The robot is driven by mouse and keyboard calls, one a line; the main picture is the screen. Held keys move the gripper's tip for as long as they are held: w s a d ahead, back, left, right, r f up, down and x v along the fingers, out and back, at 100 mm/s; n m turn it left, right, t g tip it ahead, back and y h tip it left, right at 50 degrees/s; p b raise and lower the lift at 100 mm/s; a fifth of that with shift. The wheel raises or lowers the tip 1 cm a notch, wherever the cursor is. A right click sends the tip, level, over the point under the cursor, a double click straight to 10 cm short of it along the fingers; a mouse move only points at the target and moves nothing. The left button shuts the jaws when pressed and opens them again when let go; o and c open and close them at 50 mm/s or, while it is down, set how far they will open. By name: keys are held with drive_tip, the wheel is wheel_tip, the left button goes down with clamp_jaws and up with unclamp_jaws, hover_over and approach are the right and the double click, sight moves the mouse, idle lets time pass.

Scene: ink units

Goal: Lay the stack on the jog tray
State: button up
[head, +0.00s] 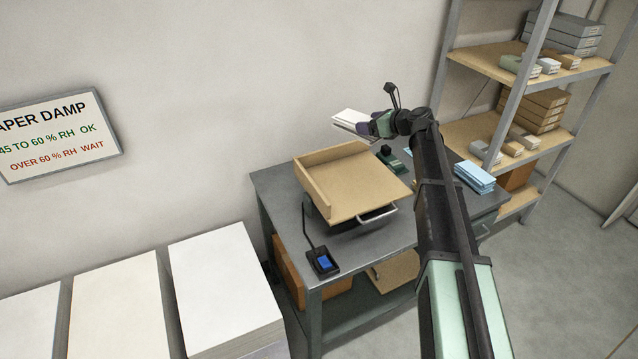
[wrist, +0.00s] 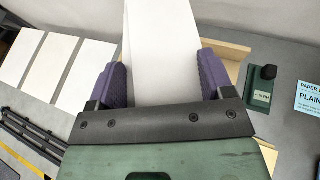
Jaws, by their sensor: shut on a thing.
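A white paper stack (head: 352,121) is held in my gripper (head: 378,125), above and behind the jog tray's far right corner in the head view. In the wrist view the stack (wrist: 162,60) lies between the two purple fingers of my gripper (wrist: 160,85), which are shut on it. The jog tray (head: 365,200) is a tan, shallow tray with raised walls at its left and back. It sits tilted on a dark base with a metal handle, on the grey table, and its visible floor is bare. In the wrist view the stack and gripper hide most of the tray (wrist: 236,52).
Large white paper piles (head: 225,290) stand at front left. A shelf rack (head: 485,65) with boxes stands at right.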

sight(362, 186)
drive_tip(key=shift+a, duration=0.25)
drive_tip(key=shift+d+f, duration=0.1)
drive_tip(key=shift+f, duration=0.15)
wheel_tip(362, 186, down, 20)
drive_tip(key=b, duration=2)
drive_tip(key=shift+d+f, duration=0.1)
drive_tip(key=shift+r, duration=0.35)
drive_tip(key=shift+f, duration=0.25)
drive_tip(key=o, duration=1.2)
drive_tip(key=shift+r, duration=0.4)
drive_tip(key=p+v, duration=0.4)
drive_tip(key=v, duration=0.8)
drive_tip(key=shift+f+p, duration=0.2)
drive_tip(key=shift+p, duration=0.1)
